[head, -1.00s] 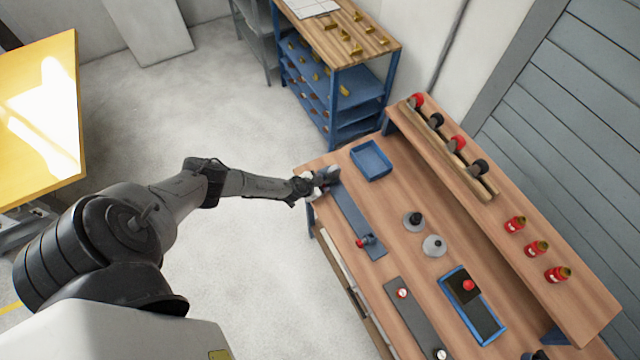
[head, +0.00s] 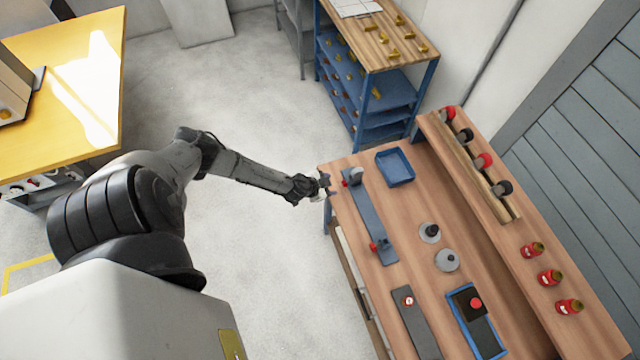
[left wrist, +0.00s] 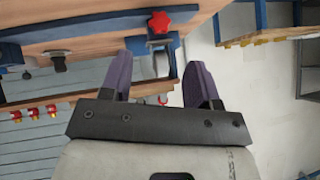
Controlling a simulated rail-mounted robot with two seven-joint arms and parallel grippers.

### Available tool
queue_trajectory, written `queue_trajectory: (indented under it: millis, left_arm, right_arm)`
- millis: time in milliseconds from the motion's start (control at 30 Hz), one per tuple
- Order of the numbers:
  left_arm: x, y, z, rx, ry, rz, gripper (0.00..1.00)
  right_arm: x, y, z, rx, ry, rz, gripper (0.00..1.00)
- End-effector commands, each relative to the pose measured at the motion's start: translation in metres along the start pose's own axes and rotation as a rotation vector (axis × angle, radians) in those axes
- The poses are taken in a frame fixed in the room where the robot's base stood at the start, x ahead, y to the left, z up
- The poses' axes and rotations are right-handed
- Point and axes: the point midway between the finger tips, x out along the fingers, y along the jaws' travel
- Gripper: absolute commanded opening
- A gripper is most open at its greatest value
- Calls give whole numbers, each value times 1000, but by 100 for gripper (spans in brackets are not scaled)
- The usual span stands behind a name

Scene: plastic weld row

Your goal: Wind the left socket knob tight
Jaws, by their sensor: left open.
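A long blue-grey plate (head: 369,215) lies along the left edge of the wooden bench. In the left wrist view a red star-shaped knob (left wrist: 159,22) on a blue bracket shows beyond the open, empty fingers (left wrist: 157,78). How tight the knob is cannot be told. My right gripper is not in view.
A blue tray (head: 395,167) sits right of the plate. Two grey round pieces (head: 447,260) stand mid-bench. A blue-rimmed tray (head: 478,325) and a dark plate (head: 415,325) lie nearer. A raised shelf (head: 500,235) runs along the right. The floor left of the bench is clear.

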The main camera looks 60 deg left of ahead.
Motion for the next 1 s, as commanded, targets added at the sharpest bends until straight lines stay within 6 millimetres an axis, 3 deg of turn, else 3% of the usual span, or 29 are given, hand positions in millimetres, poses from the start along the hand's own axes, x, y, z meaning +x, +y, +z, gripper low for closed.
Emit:
queue_trajectory:
  millis: [200,400,867,1000]
  left_arm:
    - [-30,0,1,0,-1,0,56]
    - [-44,0,0,1,0,0,56]
    - [-46,0,1,1,0,0,56]
    - [-35,6,14,1,-2,1,56]
  right_arm:
    - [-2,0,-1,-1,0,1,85]
    - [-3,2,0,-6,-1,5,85]
    - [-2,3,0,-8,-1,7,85]
    - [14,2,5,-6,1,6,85]
